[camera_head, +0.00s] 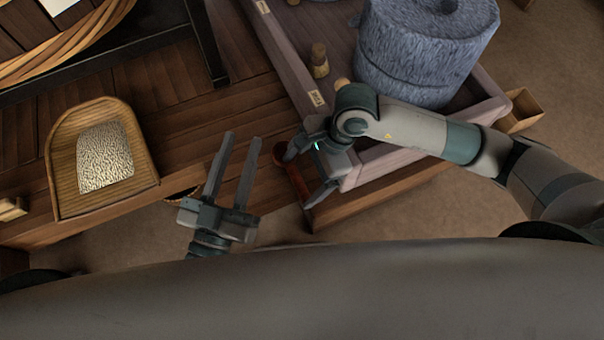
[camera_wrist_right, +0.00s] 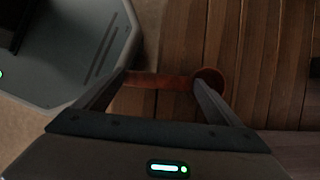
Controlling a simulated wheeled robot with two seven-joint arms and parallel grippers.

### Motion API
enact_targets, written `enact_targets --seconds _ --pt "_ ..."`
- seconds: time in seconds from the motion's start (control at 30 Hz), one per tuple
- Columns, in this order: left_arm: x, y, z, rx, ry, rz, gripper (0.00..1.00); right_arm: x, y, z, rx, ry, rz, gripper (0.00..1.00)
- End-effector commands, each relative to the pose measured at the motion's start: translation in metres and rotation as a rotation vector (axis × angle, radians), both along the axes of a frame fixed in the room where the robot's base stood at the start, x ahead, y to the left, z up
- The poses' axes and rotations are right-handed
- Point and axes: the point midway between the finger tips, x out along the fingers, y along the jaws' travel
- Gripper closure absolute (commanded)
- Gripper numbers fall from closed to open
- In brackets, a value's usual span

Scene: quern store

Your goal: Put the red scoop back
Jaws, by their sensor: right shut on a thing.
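The red scoop (camera_head: 296,178) is a dark red-brown piece with a round bowl at one end, beside the corner of the quern frame in the head view. My right gripper (camera_head: 303,174) is shut on it. In the right wrist view the scoop (camera_wrist_right: 160,81) spans between the fingers of my right gripper (camera_wrist_right: 163,78), its bowl by the right-hand finger. Whether it touches the planks beneath, I cannot tell. My left gripper (camera_head: 242,138) is open and empty, left of the scoop, its fingers over the planks.
A grey millstone (camera_head: 425,50) stands in a wooden frame (camera_head: 385,160) at right. A peg-like wooden piece (camera_head: 319,62) stands on the frame. A woven scoop-shaped tray (camera_head: 65,165) with grain (camera_head: 104,157) lies at left. A small open wooden box (camera_head: 524,108) sits at the far right.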

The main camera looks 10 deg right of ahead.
Motion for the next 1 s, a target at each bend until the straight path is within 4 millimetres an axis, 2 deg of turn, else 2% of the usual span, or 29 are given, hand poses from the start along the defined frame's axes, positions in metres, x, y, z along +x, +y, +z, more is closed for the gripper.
enact_targets --seconds 0.03,0.53,0.57,0.6,1.0 --pt "0.0001 -0.0001 -0.0064 0.0 0.0 0.0 0.69 -0.0074 -0.0022 -0.019 -0.015 0.023 0.0 0.37" --pt "0.0001 0.0 -0.0102 0.0 0.0 0.0 0.69 -0.0068 -0.0019 -0.0228 -0.013 0.02 0.0 0.37" --pt "0.0001 -0.0001 -0.0103 0.0 0.0 0.0 0.69 -0.0068 -0.0018 -0.0229 -0.012 0.02 0.0 0.04" --pt "0.0001 0.0 -0.0104 0.0 0.0 0.0 0.69 -0.0067 -0.0018 -0.0229 -0.012 0.02 0.0 0.0" --pt "0.0001 0.0 -0.0091 0.0 0.0 0.0 0.69 -0.0062 -0.0039 -0.0173 -0.012 0.018 0.0 0.0"
